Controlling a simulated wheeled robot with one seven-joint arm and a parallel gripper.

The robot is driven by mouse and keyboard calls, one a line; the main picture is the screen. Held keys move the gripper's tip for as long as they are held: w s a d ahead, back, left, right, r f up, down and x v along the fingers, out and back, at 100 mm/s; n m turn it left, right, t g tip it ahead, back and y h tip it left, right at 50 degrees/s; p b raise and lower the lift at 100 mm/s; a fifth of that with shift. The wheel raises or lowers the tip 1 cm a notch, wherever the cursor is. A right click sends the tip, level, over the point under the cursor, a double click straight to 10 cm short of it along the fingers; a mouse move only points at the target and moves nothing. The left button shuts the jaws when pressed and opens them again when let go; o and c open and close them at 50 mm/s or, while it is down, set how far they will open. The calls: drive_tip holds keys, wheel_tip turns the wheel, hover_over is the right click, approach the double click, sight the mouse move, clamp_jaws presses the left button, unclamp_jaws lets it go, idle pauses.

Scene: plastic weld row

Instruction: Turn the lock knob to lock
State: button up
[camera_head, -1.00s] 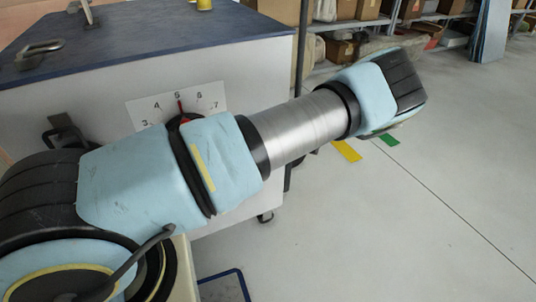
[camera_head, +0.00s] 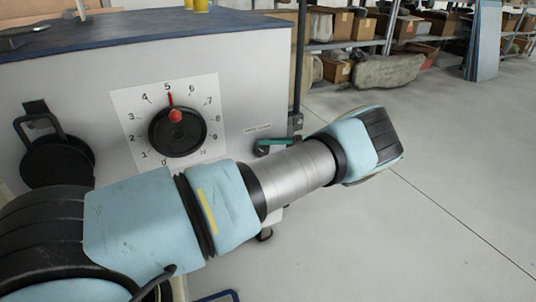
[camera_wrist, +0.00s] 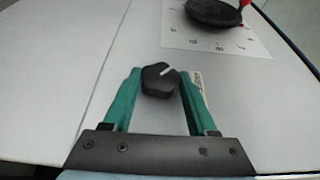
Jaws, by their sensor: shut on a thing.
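The lock knob (camera_wrist: 158,85) is a small black lobed knob with a white line mark, on the light grey cabinet face in the wrist view. The line points to the upper right in that view. My gripper (camera_wrist: 160,76) is shut on it, with one green finger on each side. In the head view one green finger (camera_head: 276,144) shows against the cabinet's right part, just below a small label (camera_head: 257,129). The knob itself cannot be made out there.
A large black dial (camera_head: 178,138) with a red pointer at 5 sits left of the label. A black handle (camera_head: 50,150) is further left. The blue cabinet top (camera_head: 150,27) carries metal and yellow parts. Shelves with boxes (camera_head: 340,70) stand behind; the floor at right is clear.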

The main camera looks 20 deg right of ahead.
idle(0.4)
drive_tip(key=o, duration=1.4)
drive_tip(key=shift+c, duration=0.2)
drive_tip(key=b+v, duration=1)
drive_tip(key=b, duration=0.7)
drive_tip(key=shift+d, duration=0.35)
drive_tip(key=shift+s, duration=0.1)
